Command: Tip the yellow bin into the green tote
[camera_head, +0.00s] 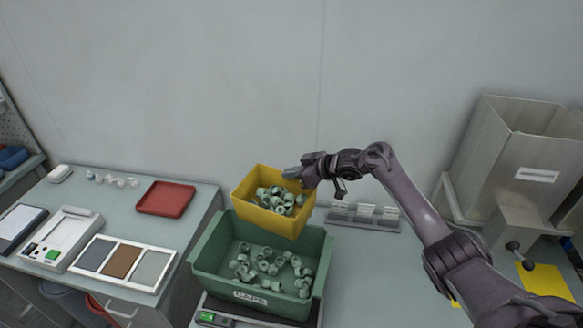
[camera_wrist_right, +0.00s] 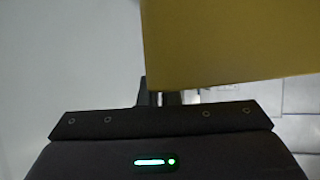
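The yellow bin (camera_head: 268,218) holds several pale green caps (camera_head: 277,199) and hangs over the back part of the green tote (camera_head: 215,266), its near wall overlapping the tote's back rim in the head view. My right gripper (camera_head: 300,178) is shut on the bin's right rim. In the right wrist view the bin's yellow wall (camera_wrist_right: 230,45) fills the upper right, above the gripper fingers (camera_wrist_right: 160,98). The tote, labelled CAPS, has several caps (camera_head: 268,266) on its floor. My left gripper is out of view.
The tote stands on a platform with a small green-lit display (camera_head: 208,317). A red tray (camera_head: 166,198) and a three-panel board (camera_head: 124,262) lie on the left table. A grey rack (camera_head: 364,214) is behind right, and a metal hopper (camera_head: 505,150) stands far right.

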